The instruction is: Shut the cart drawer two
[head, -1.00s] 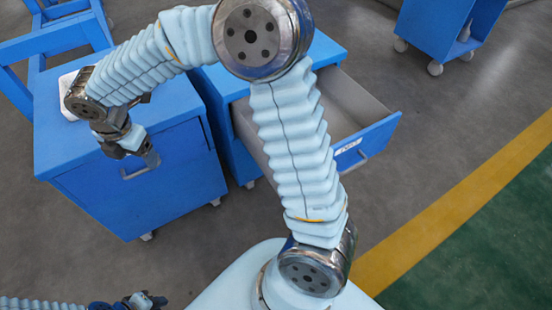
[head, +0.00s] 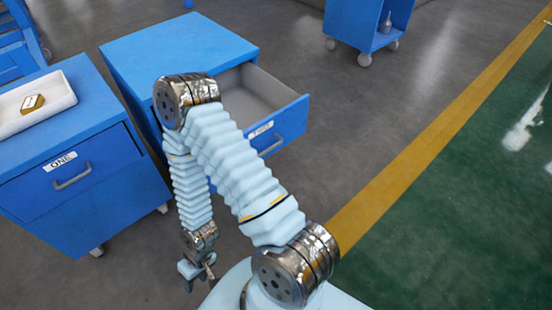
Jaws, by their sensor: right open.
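The second blue cart (head: 180,42) stands in the upper middle of the head view. Its drawer (head: 285,122) is pulled out toward the right, and the grey inside shows. The drawer front carries a white label, partly hidden by my right arm, and a handle (head: 272,146). My right gripper (head: 197,281) is open and empty, low in the view. It is in front of the carts and apart from the drawer. My right arm crosses in front of the second cart and hides part of its body and drawer. My left gripper is out of view.
A blue cart labelled ONE (head: 63,161) stands at the left with its drawer shut. A white tray (head: 22,118) with a small gold-edged box (head: 32,104) lies on it. Another blue cart (head: 350,24) stands at the back. The floor right of the open drawer is clear.

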